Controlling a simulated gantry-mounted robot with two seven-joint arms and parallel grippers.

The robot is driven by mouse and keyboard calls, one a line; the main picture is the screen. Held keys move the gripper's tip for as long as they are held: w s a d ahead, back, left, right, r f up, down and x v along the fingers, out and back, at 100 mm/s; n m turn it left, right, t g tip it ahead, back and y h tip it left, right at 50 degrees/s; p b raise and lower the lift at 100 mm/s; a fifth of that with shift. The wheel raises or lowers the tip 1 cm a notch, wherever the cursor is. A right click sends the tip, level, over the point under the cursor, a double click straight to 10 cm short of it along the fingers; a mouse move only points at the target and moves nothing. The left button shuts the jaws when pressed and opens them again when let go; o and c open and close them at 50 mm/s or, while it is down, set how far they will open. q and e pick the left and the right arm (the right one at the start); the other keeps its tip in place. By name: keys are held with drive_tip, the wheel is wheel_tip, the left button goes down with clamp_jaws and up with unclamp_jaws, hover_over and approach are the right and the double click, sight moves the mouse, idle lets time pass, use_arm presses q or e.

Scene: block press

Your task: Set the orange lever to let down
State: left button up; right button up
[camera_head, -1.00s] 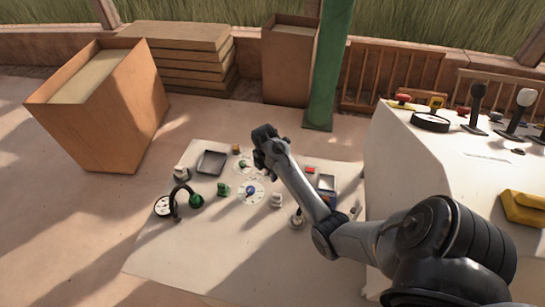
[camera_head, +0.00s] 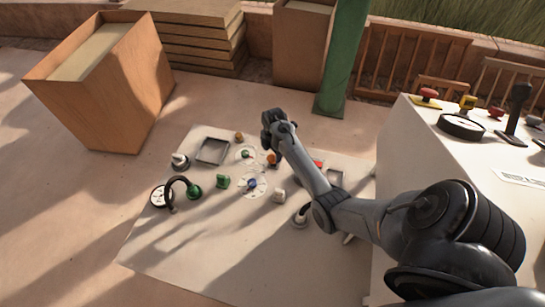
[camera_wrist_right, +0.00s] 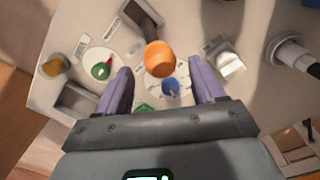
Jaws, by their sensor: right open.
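An orange lever knob (camera_wrist_right: 159,57) stands up from the white panel (camera_head: 195,255). It looks rounded in the right wrist view, close to the camera and centred between the fingers. In the head view the orange knob (camera_head: 272,159) shows just below my right gripper (camera_head: 271,142). In the wrist view the right gripper (camera_wrist_right: 164,82) is open, its two purple fingers on either side of the knob's line, with nothing visibly held. I cannot tell whether the fingers reach the knob's height. My left gripper is in neither view.
A white console (camera_head: 425,150) stands at right. A cardboard box (camera_head: 120,90) stands at left.

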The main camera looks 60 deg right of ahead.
sight(272, 155)
drive_tip(key=shift+f, duration=1.75)
drive_tip(key=shift+d, duration=0.1)
clamp_jaws()
